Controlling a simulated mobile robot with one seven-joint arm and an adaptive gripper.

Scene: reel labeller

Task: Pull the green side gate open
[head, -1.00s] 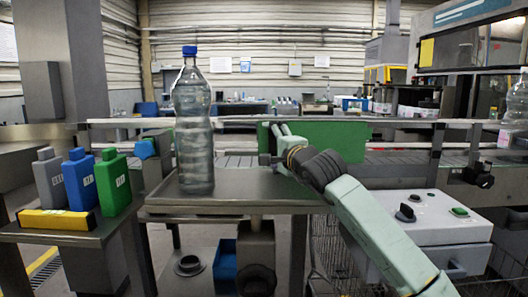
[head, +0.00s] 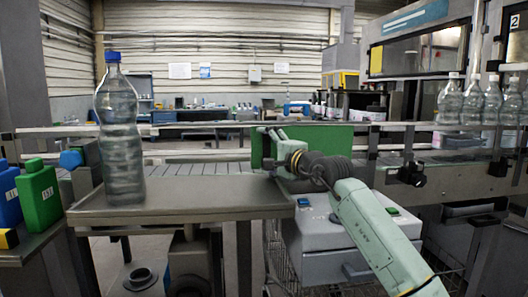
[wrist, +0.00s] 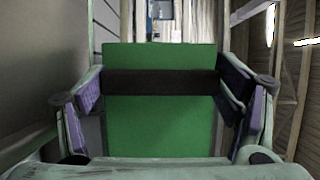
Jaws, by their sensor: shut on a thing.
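The green side gate (head: 325,140) is a flat upright panel at the conveyor rail, right of centre in the head view. In the wrist view the gate (wrist: 160,58) fills the middle, with a dark horizontal bar (wrist: 160,83) across it. My gripper (wrist: 162,92) has its two fingers at the left and right ends of this bar and is shut on the gate. In the head view my gripper (head: 272,148) is at the gate's left part, and my arm covers some of its lower edge. The exact finger contact is hard to see.
A large clear bottle (head: 120,135) with a blue cap stands on the metal table (head: 180,197) to the left. A pale control box (head: 340,240) sits below my arm. Several bottles (head: 465,105) stand at right. A dark clamp (head: 411,173) is right of the gate.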

